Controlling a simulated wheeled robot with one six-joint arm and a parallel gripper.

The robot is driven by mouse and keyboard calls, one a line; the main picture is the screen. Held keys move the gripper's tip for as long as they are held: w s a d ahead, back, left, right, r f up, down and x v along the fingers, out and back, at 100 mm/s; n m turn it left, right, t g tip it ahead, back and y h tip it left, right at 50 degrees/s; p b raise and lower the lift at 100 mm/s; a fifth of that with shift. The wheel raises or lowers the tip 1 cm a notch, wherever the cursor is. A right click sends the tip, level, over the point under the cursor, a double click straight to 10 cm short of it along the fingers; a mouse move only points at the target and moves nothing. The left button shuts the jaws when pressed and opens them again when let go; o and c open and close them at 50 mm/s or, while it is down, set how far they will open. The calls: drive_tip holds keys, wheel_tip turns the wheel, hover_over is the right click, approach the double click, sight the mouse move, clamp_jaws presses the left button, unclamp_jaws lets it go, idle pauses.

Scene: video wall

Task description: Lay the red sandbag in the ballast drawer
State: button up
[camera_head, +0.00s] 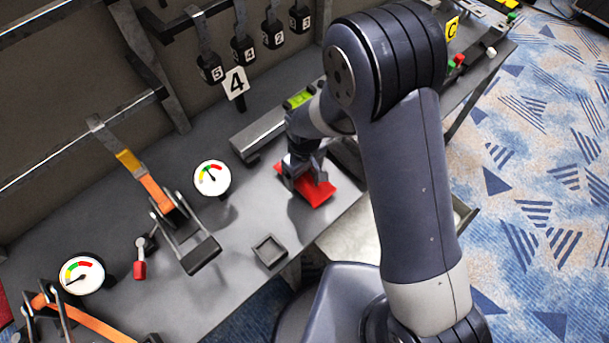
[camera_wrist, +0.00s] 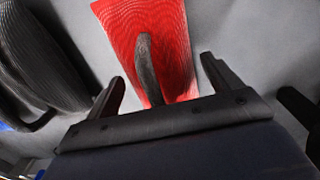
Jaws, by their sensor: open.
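The red sandbag (camera_head: 318,193) lies flat on the grey bench near its front edge. In the wrist view the sandbag (camera_wrist: 178,25) shows a dark strap handle (camera_wrist: 147,68) standing up from it. My gripper (camera_head: 304,178) is over the sandbag. Its two fingers are apart, one on each side of the handle, in the wrist view (camera_wrist: 162,69). No grip on the handle shows. A pale-bottomed open drawer (camera_head: 348,238) shows below the bench's front edge; my arm hides much of it, and no label is visible.
A round gauge (camera_head: 212,178), a clamp with an orange strap (camera_head: 180,225) and a grey bar with a green level (camera_head: 265,130) are nearby. Numbered black weights (camera_head: 243,50) hang behind.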

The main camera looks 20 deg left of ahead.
drive_tip(key=shift+w, duration=0.1)
clamp_jaws()
idle(0.9)
